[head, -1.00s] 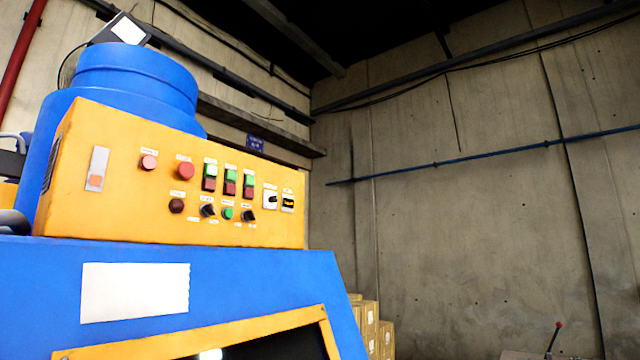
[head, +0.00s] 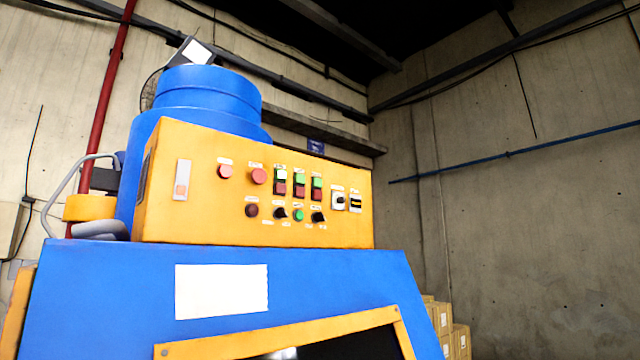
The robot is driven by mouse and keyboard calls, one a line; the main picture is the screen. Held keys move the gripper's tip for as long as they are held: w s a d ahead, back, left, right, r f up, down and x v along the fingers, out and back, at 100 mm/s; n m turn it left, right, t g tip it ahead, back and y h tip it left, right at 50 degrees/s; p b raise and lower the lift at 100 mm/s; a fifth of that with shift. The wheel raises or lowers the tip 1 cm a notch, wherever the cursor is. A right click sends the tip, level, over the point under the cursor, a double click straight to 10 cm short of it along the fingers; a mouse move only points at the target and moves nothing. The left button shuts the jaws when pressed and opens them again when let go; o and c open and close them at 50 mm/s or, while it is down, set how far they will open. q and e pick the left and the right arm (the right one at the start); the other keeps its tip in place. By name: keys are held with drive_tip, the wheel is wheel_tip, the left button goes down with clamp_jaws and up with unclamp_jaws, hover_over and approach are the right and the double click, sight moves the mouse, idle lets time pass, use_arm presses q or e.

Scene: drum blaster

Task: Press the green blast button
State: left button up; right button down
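The drum blaster (head: 130,295) is a large blue machine with a yellow control panel (head: 205,225) on top. A small round green button (head: 299,214) sits in the panel's lower row, between two black knobs. The labels are too small to read. Neither of my grippers is in view.
A blue drum-shaped housing (head: 205,95) rises behind the panel. A yellow-framed window (head: 250,342) is low on the machine's front. Cardboard boxes (head: 444,322) are stacked to its right. A red pipe (head: 104,95) stands at left; a concrete wall is at right.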

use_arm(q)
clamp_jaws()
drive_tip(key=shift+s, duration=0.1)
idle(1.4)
